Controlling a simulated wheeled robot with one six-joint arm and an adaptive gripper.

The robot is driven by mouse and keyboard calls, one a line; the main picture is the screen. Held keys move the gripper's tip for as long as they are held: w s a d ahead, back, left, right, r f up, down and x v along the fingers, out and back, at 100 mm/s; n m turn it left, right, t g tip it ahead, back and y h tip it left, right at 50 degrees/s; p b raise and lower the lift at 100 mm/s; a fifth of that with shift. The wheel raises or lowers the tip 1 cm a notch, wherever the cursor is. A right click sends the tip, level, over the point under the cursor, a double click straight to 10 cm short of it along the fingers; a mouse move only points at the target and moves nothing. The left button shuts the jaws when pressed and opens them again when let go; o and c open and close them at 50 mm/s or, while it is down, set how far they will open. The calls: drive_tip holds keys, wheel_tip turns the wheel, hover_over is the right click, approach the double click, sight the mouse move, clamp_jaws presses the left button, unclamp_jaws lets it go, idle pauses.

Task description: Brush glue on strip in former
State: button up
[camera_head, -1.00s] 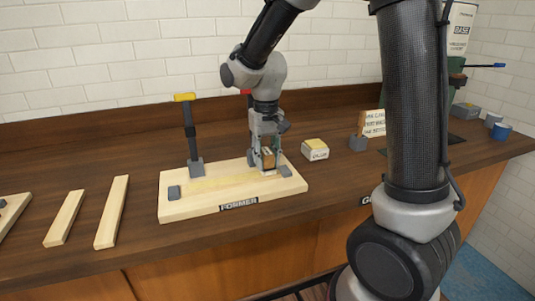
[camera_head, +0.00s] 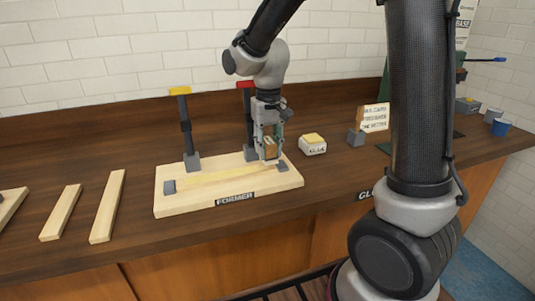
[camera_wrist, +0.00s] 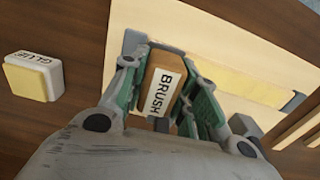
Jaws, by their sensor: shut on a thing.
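My gripper (camera_head: 268,152) is shut on the brush (camera_head: 270,147), a wooden block held over the right end of the former. In the wrist view the brush (camera_wrist: 160,84) sits between the green finger pads, its label facing the camera. The former (camera_head: 175,207) is a pale board on the counter with grey blocks and two upright clamps. The strip (camera_head: 220,176) lies along the former and looks yellowish; the wrist view shows it too (camera_wrist: 235,83). The brush's lower end is hidden, so contact with the strip cannot be told. The glue (camera_head: 313,145), a white block with a yellow top, stands right of the former.
A yellow-handled clamp (camera_head: 186,125) and a red-handled clamp (camera_head: 246,120) rise at the former's back. Loose wooden strips (camera_head: 108,205) lie on the left. A sign (camera_head: 375,117) and blue cup (camera_head: 501,127) are at right. The counter front is clear.

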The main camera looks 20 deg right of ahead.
sight(269, 140)
drive_tip(key=shift+d+r, duration=0.1)
drive_tip(key=shift+r, duration=2.5)
drive_tip(key=shift+s+r, duration=0.1)
drive_tip(key=shift+r, duration=0.25)
